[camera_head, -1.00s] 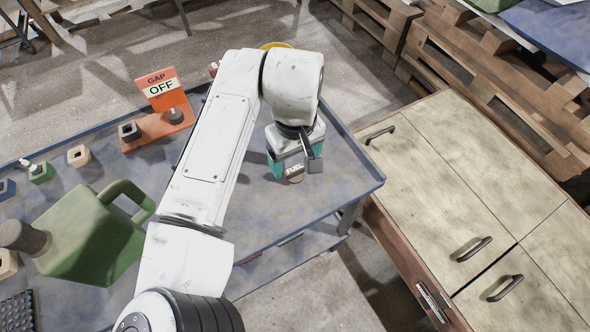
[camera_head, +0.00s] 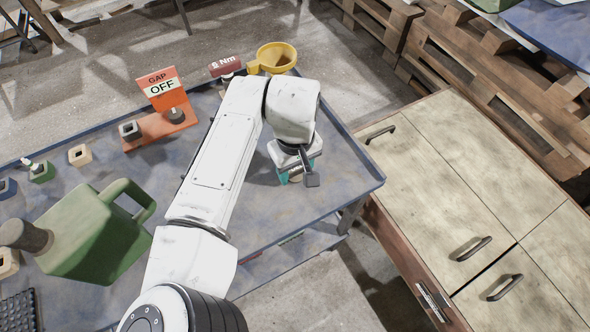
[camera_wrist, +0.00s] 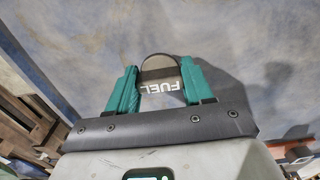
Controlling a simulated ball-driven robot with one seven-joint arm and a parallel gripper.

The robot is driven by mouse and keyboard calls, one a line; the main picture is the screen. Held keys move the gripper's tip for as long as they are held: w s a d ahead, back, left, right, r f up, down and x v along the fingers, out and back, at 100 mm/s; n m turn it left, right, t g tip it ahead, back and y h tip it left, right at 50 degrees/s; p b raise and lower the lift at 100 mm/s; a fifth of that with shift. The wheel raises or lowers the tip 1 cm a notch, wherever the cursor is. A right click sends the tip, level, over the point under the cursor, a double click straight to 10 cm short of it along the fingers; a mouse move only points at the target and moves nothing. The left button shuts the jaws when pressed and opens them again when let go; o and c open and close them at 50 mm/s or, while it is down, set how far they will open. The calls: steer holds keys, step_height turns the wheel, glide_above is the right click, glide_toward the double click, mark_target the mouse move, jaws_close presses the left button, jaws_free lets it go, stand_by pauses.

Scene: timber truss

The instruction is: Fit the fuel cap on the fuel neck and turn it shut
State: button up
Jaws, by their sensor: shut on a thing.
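The fuel cap (camera_wrist: 160,72), a dark grey rounded piece with a white "FUEL" label, sits between the two teal fingers of my gripper (camera_wrist: 160,85) in the wrist view. The label reads upside down there. My gripper is shut on it, over the right end of the blue-grey bench. In the head view my gripper (camera_head: 286,178) shows only small teal parts below the wrist, and the cap is hidden. I cannot pick out the fuel neck with certainty; my arm covers part of the bench.
A yellow funnel (camera_head: 277,57) and a red "5 Nm" piece (camera_head: 226,67) stand at the back. A wooden cabinet (camera_head: 470,190) is right.

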steer(key=c, duration=0.4)
